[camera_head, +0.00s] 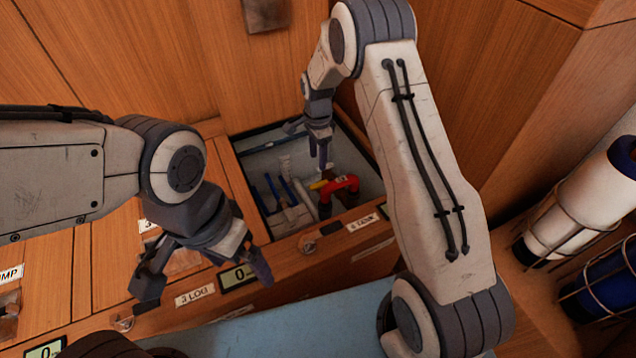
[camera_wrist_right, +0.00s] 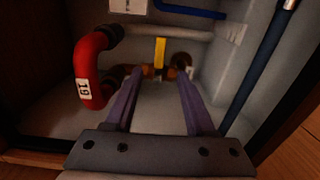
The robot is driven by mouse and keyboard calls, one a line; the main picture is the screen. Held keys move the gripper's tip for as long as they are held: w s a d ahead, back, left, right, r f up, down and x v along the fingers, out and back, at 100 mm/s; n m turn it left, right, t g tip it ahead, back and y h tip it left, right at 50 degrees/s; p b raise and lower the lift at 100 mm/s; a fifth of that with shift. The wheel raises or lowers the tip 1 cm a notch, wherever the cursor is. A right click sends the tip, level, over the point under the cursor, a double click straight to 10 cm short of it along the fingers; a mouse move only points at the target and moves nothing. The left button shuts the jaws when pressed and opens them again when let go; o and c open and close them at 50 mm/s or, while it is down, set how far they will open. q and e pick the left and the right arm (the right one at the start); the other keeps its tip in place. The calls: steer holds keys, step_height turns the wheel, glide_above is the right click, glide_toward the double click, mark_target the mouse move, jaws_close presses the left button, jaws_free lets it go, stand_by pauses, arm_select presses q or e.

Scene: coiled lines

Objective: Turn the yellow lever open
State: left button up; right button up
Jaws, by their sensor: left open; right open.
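The yellow lever (camera_head: 318,185) sits among pipes in an open recess of the wooden counter, beside a red bent pipe (camera_head: 342,184). In the right wrist view the yellow lever (camera_wrist_right: 160,52) stands upright on a brass-coloured valve body, straight ahead between my fingers. My right gripper (camera_head: 322,160) reaches down into the recess just above the lever. It also shows in the right wrist view (camera_wrist_right: 160,80), open, with no visible grip on the lever; contact is unclear. My left gripper (camera_head: 205,288) is open and empty above the counter front, left of the recess.
The red pipe (camera_wrist_right: 92,68) with a number tag stands close left of the right fingers. Blue pipes (camera_head: 280,188) run along the recess's left part. A wooden rim (camera_head: 250,200) encloses it. Caged cylinders (camera_head: 575,215) stand at the far right.

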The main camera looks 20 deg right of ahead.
mark_target(319, 184)
step_height(319, 184, down, 11)
steer(key=b, duration=0.6)
steer(key=shift+d+r, duration=0.1)
jaws_close()
stand_by(1.1)
